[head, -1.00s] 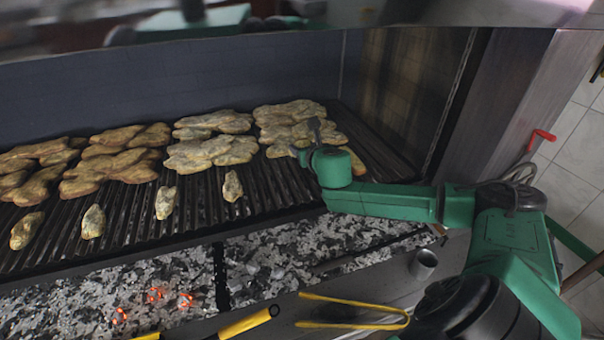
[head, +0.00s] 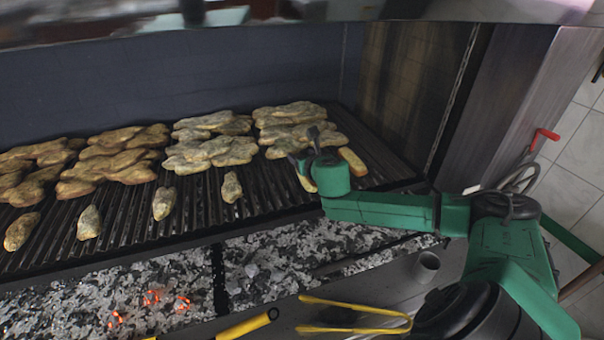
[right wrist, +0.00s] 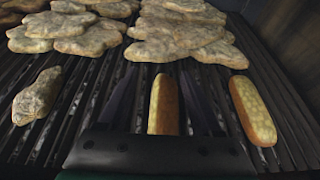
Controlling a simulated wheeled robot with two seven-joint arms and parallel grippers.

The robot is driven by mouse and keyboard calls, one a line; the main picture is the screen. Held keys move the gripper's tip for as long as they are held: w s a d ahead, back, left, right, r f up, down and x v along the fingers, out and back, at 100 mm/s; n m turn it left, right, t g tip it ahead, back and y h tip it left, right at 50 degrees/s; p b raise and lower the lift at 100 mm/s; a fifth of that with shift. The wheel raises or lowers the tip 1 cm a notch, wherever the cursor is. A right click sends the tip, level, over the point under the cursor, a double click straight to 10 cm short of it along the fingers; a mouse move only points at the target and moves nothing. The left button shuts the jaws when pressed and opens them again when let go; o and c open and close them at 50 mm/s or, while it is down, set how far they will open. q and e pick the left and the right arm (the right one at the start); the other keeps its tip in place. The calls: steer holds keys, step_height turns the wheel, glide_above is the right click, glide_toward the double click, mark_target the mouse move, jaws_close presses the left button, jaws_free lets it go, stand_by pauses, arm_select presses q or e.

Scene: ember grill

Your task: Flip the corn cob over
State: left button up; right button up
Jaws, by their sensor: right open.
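One yellow corn cob (right wrist: 163,106) lies lengthwise on the grill between the two fingers of my right gripper (right wrist: 163,100) in the right wrist view. Its near end is hidden by the gripper body. In the head view, part of this cob (head: 306,183) shows beside my right gripper (head: 305,160). A second yellow cob (right wrist: 253,110) lies to the right, outside the fingers; it also shows in the head view (head: 352,161). My right gripper is open and low over the grate, with no grip on the cob. My left gripper is not in view.
Piles of browned meat (head: 210,152) cover the back of the grate (head: 265,190), with several small pieces in front. Glowing coals (head: 150,298) lie below. Yellow tongs (head: 355,303) and a metal cup (head: 425,266) are at the front. A wall stands right of the grate.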

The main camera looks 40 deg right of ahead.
steer(key=o, duration=0.5)
